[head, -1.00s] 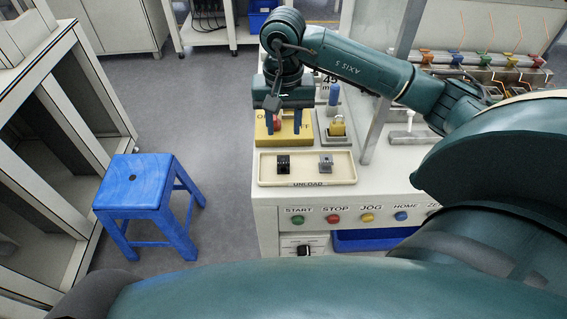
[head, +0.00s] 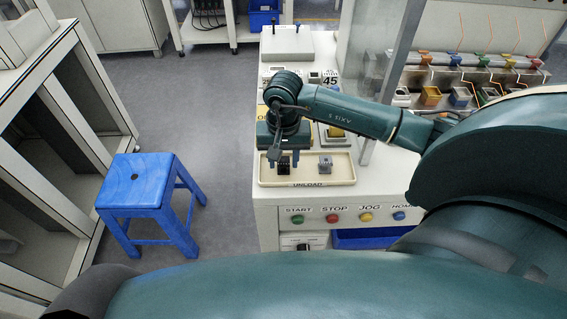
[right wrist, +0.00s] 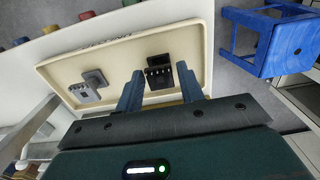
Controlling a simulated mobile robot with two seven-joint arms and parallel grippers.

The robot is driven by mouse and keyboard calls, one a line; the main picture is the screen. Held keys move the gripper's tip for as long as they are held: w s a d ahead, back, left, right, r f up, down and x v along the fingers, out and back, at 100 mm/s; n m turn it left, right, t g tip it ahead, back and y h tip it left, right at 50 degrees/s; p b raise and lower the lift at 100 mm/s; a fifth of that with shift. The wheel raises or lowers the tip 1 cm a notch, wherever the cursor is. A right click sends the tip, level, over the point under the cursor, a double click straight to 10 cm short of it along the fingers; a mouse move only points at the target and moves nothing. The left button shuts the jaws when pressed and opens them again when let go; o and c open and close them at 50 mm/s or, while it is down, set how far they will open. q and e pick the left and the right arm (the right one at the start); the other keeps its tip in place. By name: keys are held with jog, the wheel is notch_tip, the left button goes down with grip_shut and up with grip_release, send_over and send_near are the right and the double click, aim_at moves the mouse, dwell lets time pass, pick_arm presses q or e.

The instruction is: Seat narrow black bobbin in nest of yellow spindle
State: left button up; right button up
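The black bobbin (head: 284,164) sits in the cream unload tray (head: 340,180), on its left side. In the right wrist view, the black bobbin (right wrist: 158,74) shows beyond and between my fingertips. My right gripper (head: 282,160) is over the tray; its fingers (right wrist: 160,85) are open, apart, with nothing held. My left gripper is not in view.
A grey part (head: 325,163) sits in the tray right of the black bobbin; it also shows in the wrist view (right wrist: 86,92). A metal post (head: 390,80) rises right of the tray. A blue stool (head: 140,185) stands left.

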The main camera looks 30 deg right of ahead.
jog(key=shift+c, duration=0.5)
jog(key=c, duration=0.6)
